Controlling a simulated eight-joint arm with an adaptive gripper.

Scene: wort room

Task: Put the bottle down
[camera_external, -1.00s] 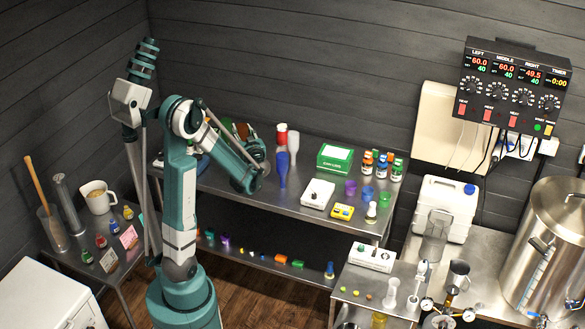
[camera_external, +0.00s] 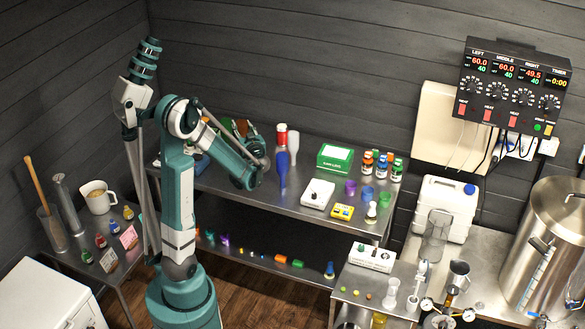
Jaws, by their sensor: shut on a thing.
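The fingers are small and partly hidden by my wrist, so the exact grip is hard to see. The bottle looks roughly upright, narrow at its lower end. I cannot tell whether its lower end touches the bench.
A red bottle (camera_external: 281,133) and a white bottle (camera_external: 293,143) stand close behind the blue one. A green box (camera_external: 335,157), a white device (camera_external: 318,194) and a yellow device (camera_external: 342,212) are to the right. Bare bench lies in front of the bottle.

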